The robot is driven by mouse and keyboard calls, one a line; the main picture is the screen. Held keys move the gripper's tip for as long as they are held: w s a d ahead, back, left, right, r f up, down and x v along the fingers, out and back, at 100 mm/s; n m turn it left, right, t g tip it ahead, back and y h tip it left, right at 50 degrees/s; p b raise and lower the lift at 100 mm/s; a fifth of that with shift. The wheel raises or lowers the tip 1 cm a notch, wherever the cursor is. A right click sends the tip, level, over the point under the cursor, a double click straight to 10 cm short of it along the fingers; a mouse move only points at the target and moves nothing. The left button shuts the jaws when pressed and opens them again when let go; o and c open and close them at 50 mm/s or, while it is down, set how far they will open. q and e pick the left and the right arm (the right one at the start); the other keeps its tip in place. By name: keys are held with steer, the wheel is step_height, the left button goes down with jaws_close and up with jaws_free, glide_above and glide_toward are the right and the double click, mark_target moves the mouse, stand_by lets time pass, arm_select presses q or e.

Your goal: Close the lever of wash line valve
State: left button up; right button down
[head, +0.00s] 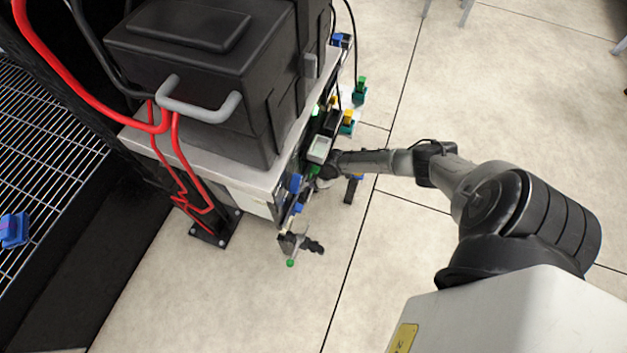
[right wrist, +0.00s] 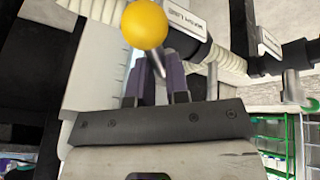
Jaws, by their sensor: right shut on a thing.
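In the right wrist view, a yellow ball knob (right wrist: 145,24) on a thin metal lever stands just beyond my fingertips. A white label reading "WASH LINE" (right wrist: 187,16) sits on the dark pipe behind it. My right gripper (right wrist: 154,72) is shut on the lever, its two dark purple fingers on either side of the rod below the knob. In the head view, my right gripper (head: 328,168) is at the side of the manifold (head: 312,150), where the lever it holds is hidden. My left gripper is not in view.
A black tote (head: 200,75) with a grey handle stands on the metal shelf beside the manifold. Red hoses (head: 60,80) run at the left. A green-knobbed lever (head: 290,262) juts out at the near end. Open floor (head: 400,260) lies to the right.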

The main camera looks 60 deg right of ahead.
steer(key=shift+s+a+m+h+p, duration=0.2)
steer(key=shift+a+m+h+p, duration=0.3)
steer(key=shift+m+p, duration=1)
steer(key=shift+s+a+m+h+p, duration=0.15)
steer(key=shift+a+m+h+p, duration=0.6)
steer(key=shift+p, duration=1.1)
steer(key=shift+s+a+m+h+p, duration=0.2)
steer(key=shift+m+h+p, duration=0.05)
steer(key=shift+m+p, duration=1.35)
steer(key=c, duration=1.1)
jaws_free()
steer(key=p+v, duration=1.2)
steer(key=v, duration=0.2)
